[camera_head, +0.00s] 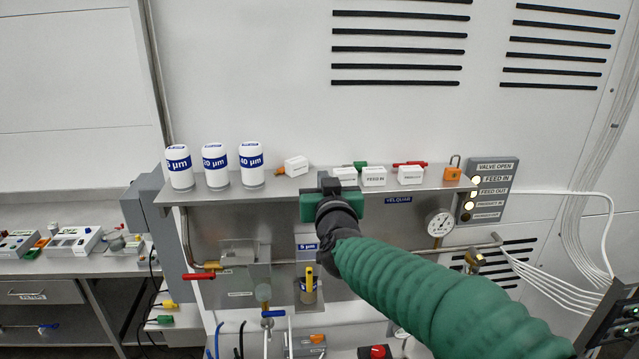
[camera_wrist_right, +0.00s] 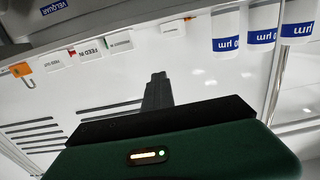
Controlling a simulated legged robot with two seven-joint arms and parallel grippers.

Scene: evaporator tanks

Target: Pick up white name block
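Several white name blocks stand on the metal shelf. One block (camera_head: 296,166) sits tilted, apart from the row. To its right are a block (camera_head: 345,175) partly behind my gripper, the FEED IN block (camera_head: 374,177) and another block (camera_head: 411,175). The FEED IN block also shows upside down in the right wrist view (camera_wrist_right: 90,49). My right gripper (camera_head: 329,184) is just in front of the shelf edge, near the leftmost block of the row. In the wrist view its dark fingers (camera_wrist_right: 158,82) look closed together, with nothing visible between them. My left gripper is out of view.
Three white jars (camera_head: 215,166) with blue labels stand at the shelf's left. An orange padlock (camera_head: 453,172) is at its right end. A wall rises behind.

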